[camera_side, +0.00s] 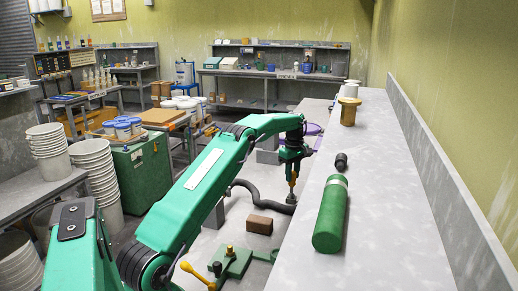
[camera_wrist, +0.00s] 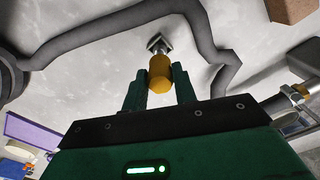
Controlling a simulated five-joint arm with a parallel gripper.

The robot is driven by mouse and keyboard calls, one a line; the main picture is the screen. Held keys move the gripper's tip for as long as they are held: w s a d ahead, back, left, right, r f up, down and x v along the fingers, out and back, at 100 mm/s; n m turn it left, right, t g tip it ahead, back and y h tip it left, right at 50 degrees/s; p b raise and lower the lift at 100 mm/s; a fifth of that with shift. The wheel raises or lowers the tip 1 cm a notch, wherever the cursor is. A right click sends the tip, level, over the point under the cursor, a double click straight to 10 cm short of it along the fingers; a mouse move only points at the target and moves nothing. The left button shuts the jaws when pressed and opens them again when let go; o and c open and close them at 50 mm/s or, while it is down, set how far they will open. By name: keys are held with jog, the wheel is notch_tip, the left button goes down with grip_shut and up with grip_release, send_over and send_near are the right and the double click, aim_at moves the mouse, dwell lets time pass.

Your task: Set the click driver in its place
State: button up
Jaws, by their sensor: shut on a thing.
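My gripper (camera_side: 291,166) is shut on a driver with an orange handle and a square metal tip (camera_wrist: 158,72), which I take to be the click driver. In the wrist view, the two green fingers of my gripper (camera_wrist: 159,88) are on either side of the orange handle (camera_wrist: 160,68). In the side view the driver (camera_side: 292,184) hangs about upright with its tip down, by the end of the dark hose. I cannot tell whether the tip touches anything. No place for the driver can be made out clearly.
A dark hose (camera_side: 262,193) curves close by the driver; it also shows in the wrist view (camera_wrist: 110,27). A brown block (camera_side: 259,224) and a green clamp with a yellow lever (camera_side: 236,262) lie nearer. A green cylinder (camera_side: 330,222) and a brass-coloured piece (camera_side: 348,113) are on the right bench.

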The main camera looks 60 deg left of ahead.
jog(key=shift+f, duration=0.5)
dwell(0.3)
jog(key=o, duration=1)
jog(key=shift+o, duration=0.2)
jog(key=shift+r, duration=3.95)
